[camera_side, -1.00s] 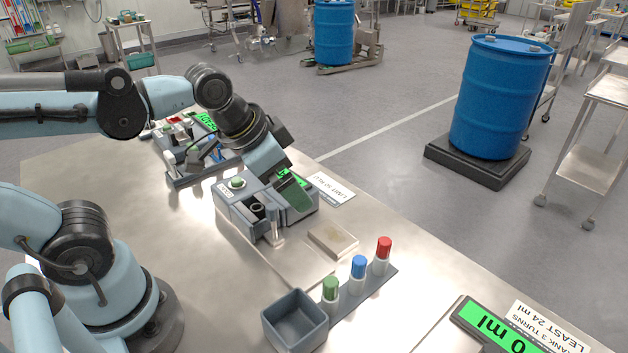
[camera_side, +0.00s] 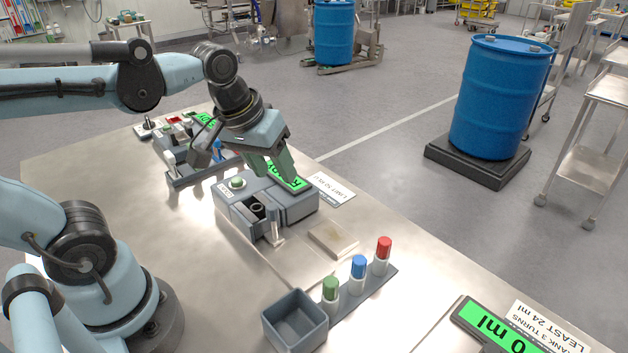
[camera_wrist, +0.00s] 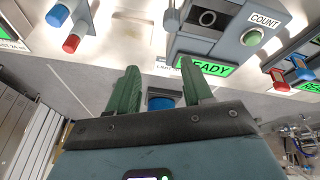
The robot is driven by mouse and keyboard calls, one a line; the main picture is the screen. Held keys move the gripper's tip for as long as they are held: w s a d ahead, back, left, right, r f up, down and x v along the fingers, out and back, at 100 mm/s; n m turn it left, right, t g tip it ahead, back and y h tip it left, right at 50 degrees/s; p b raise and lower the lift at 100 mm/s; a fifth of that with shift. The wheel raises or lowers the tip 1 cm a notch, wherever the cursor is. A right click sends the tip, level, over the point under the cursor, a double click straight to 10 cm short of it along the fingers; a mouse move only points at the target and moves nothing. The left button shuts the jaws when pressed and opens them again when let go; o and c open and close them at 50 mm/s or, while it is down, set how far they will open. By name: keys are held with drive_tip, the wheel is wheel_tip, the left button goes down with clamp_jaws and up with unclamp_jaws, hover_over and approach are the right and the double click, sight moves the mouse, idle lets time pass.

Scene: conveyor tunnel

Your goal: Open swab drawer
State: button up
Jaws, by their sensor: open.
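The grey reader (camera_side: 290,205) stands on the steel table, with a green button (camera_side: 238,183) and a lit green screen (camera_side: 293,183). A dark slot with a pale ring (camera_side: 257,207) is at its front; this looks like the swab drawer, but I cannot tell how far it is out. My gripper (camera_side: 270,165) is open and empty above the reader's back edge, apart from the ring part. In the wrist view, my green fingers (camera_wrist: 160,85) are spread. The ring (camera_wrist: 208,18), COUNT button (camera_wrist: 253,38) and READY screen (camera_wrist: 203,67) lie beyond them.
A clear upright piece (camera_side: 276,229) stands close before the reader. Another device (camera_side: 190,135) is behind left.

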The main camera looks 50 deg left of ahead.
sight(272, 206)
drive_tip(key=shift+s+a+f+n+g, duration=0.15)
drive_tip(key=shift+f+n+g, duration=0.55)
drive_tip(key=shift+f+n, duration=0.55)
drive_tip(key=shift+w+a+f+n+g, duration=0.15)
drive_tip(key=shift+f+n+g, duration=0.7)
drive_tip(key=shift+f, duration=0.65)
drive_tip(key=shift+s+a+f+n+g, duration=0.15)
drive_tip(key=shift+f+n+g, duration=0.4)
drive_tip(key=shift+f+n, duration=0.8)
clamp_jaws()
